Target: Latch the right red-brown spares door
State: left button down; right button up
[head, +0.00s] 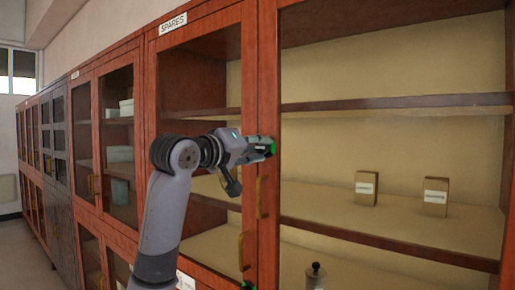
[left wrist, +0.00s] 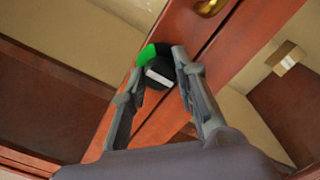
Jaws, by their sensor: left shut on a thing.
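The right red-brown spares door (head: 268,90) is a tall glazed door, and its left frame stile stands against the left spares door (head: 249,70). It looks closed or nearly so; I cannot tell if it is fully flush. A black and green latch (head: 271,148) sits on that stile at mid-height. My left gripper (head: 262,147) reaches it from the left. In the left wrist view the fingers of my left gripper (left wrist: 160,63) are shut around the latch (left wrist: 147,54), which shows a pale face. Its exact turn is unclear. My right gripper is not in view.
A brass handle (head: 259,198) hangs just below the latch, and another handle (head: 242,251) is lower. Two small boxes (head: 366,188) (head: 435,197) stand on a shelf behind the right door. More cabinets (head: 103,130) run along the wall to the left, with open floor (head: 22,245) beside them.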

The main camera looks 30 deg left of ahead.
pick_arm(q)
jog(key=m+p, duration=0.1)
jog(key=m, duration=0.3)
jog(key=shift+r+p, duration=0.15)
jog(key=shift+p, duration=0.2)
jog(key=m+p, duration=0.2)
jog(key=m, duration=0.3)
jog(key=shift+p, duration=0.35)
jog(key=m+p, duration=0.2)
jog(key=m, duration=0.3)
jog(key=shift+p, duration=0.35)
jog(key=shift+m+p, duration=1.15)
jog(key=shift+m, duration=0.75)
jog(key=c, duration=1.3)
grip_release()
jog(key=shift+d, duration=0.1)
